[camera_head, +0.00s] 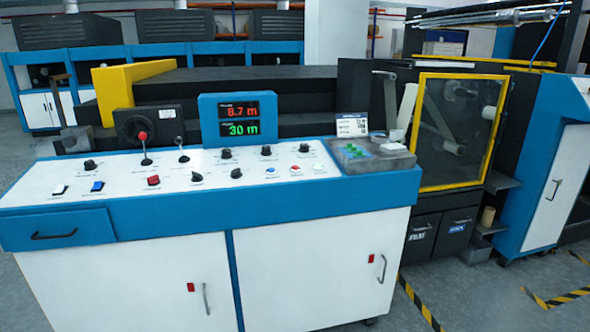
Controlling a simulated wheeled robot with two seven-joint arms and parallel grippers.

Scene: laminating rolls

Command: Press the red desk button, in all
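A blue and white control desk (115,215) stands in front of me, with several knobs, levers and switches on its white top. A small red button (295,168) sits at the right part of the top, between a blue button (270,170) and a pale one (318,167). A larger red rocker-like switch (153,180) sits nearer the left front. I cannot tell from the view which of the two red ones is the desk button. Neither of my grippers shows, and nothing touches the desk controls.
A lever with a red ball (142,135) and a second lever (183,143) stand up from the desk. A display (238,119) reads 8.7 m and 30 m. A grey tray (345,158) with green items is at right. A yellow-framed door (457,130) stands beyond.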

